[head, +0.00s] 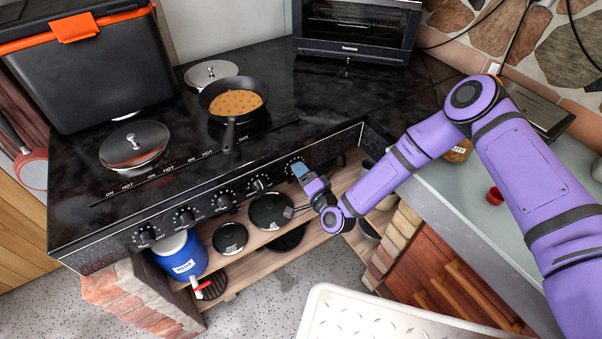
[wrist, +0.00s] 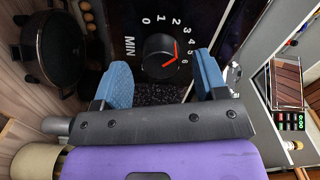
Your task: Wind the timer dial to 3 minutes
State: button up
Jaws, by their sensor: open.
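The timer dial (wrist: 158,57) is a round black knob with red marking, ringed by white numbers and the word MIN. In the wrist view it sits upper middle, and its red mark lies on the right side, by the higher numbers; the exact reading is hard to tell. My gripper (wrist: 164,74) is open, with one blue finger to the left of the dial and one to the right, both apart from it, and nothing between them is held. In the head view my gripper (head: 302,173) is at the right end of the stove's front panel and partly hides the dial.
Several other knobs line the stove panel (head: 204,210) to the left. A shelf below holds black pans (head: 270,211) and a blue drink jug (head: 182,256). A frying pan (head: 230,101) and a lidded pot (head: 135,147) stand on the stovetop. A pale counter (head: 470,200) lies right.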

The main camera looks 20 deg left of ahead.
jog(key=v, duration=1)
jog(key=shift+w, duration=0.1)
jog(key=shift+a, duration=0.1)
